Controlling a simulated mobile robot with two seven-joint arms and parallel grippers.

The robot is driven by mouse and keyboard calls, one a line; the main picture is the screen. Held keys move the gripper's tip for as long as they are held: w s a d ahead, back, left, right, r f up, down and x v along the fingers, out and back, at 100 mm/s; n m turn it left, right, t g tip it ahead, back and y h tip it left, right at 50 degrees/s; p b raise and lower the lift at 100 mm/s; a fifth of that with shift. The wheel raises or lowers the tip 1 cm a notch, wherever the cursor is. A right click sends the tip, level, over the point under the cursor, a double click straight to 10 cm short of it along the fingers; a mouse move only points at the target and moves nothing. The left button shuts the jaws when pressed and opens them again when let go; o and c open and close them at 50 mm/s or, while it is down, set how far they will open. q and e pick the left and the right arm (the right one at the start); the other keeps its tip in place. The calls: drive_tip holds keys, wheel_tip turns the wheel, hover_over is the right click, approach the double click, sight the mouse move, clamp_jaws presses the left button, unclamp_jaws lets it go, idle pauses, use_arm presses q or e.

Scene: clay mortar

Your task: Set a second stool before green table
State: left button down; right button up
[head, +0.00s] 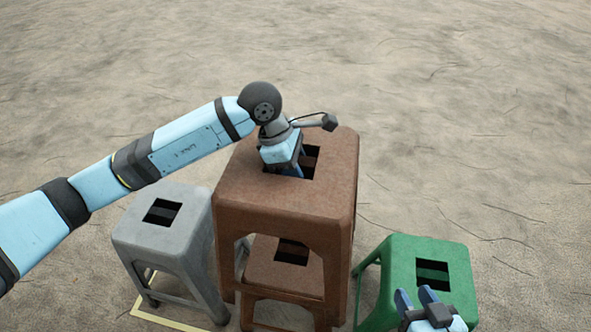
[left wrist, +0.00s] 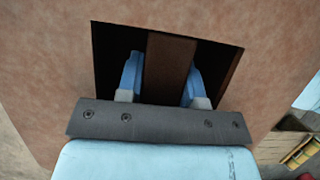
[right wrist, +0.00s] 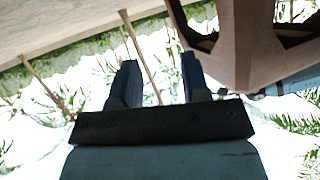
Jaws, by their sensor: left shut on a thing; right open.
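A brown stool (head: 285,200) with a slotted top stands high in the middle of the head view. My left gripper (head: 298,165) reaches down into its slot. In the left wrist view, the fingers (left wrist: 160,62) are shut on the brown bar across the slot, one on each side. A second brown stool (head: 268,272) shows lower down through the first one's side opening, seemingly beneath it. A green stool-like table (head: 400,262) with a slotted top stands at the right. My right gripper (head: 415,294) is open and empty, over its near part in the head view.
A grey stool (head: 180,238) stands close at the left. A pale yellow line (head: 165,320) is marked on the floor by its legs. The sandy floor behind the stools is clear. Space between the brown stool and green table is narrow.

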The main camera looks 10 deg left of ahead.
use_arm(q)
wheel_tip(320, 180, up, 2)
drive_tip(key=shift+r+p, duration=0.15)
drive_tip(key=shift+p, duration=0.3)
wheel_tip(320, 180, up, 6)
drive_tip(key=p, duration=0.2)
drive_tip(key=shift+p, duration=0.4)
drive_tip(key=shift+r, duration=0.25)
use_arm(e)
drive_tip(key=shift+s+d+f+g+h, duration=0.4)
drive_tip(key=shift+s+d+f+g, duration=0.1)
drive_tip(key=shift+d+f, duration=0.15)
drive_tip(key=shift+r, duration=0.15)
